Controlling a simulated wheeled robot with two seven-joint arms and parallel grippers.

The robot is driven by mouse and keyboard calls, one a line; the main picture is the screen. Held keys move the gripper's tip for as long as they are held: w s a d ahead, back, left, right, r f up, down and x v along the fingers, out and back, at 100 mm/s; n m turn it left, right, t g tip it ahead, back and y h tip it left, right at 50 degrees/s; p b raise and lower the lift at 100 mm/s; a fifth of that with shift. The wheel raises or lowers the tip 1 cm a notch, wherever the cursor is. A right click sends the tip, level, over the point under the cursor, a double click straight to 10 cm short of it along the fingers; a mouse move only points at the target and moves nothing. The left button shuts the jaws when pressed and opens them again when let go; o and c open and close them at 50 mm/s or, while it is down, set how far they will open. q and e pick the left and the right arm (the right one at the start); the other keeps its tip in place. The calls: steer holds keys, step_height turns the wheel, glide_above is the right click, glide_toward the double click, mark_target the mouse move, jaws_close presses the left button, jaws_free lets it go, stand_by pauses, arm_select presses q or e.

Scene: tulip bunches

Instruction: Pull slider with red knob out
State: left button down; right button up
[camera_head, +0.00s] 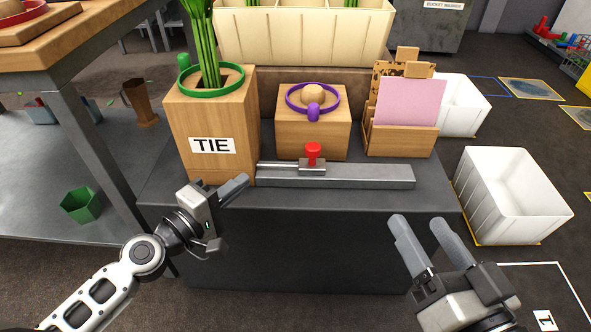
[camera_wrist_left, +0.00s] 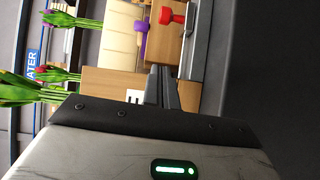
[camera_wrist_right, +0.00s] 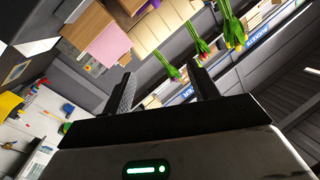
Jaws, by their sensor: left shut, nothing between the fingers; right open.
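The red knob (camera_head: 313,151) stands upright on a small block on the grey slider rail (camera_head: 340,177) along the front of the dark bench. The rail lies in front of the box with the purple ring. The knob also shows in the left wrist view (camera_wrist_left: 171,17). My left gripper (camera_head: 232,216) is shut and empty, left of and in front of the rail, apart from the knob. Its fingers point toward the rail in the left wrist view (camera_wrist_left: 160,88). My right gripper (camera_head: 420,228) is open and empty, in front of the bench's right end.
A wooden TIE box (camera_head: 212,120) with a green ring and stems stands left of the rail. A purple ring (camera_head: 313,100) sits on a wooden box behind the knob. A wooden card holder (camera_head: 400,138) is at the right. A white bin (camera_head: 512,195) stands right of the bench.

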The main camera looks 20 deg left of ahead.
arm_select(q)
steer(key=p+x, duration=0.3)
steer(key=x, duration=0.7)
steer(key=shift+r, duration=0.15)
steer(key=shift+w+d+p, duration=0.25)
steer(key=shift+d, duration=0.35)
steer(key=shift+w+d+p, duration=0.2)
steer(key=shift+w+d, duration=0.1)
steer(key=shift+d, duration=0.25)
steer(key=shift+w+d+f, duration=0.25)
steer(key=shift+w+d, duration=0.05)
steer(key=shift+d, duration=0.35)
arm_select(e)
steer(key=shift+s+d+f+g+h, duration=0.1)
steer(key=shift+s+f+g+h, duration=0.15)
steer(key=shift+f+g+h, duration=0.25)
steer(key=shift+s+d+f+g+h, duration=0.1)
steer(key=shift+s+f+g+h, duration=0.15)
steer(key=shift+f, duration=0.4)
arm_select(q)
steer(key=shift+d, duration=0.1)
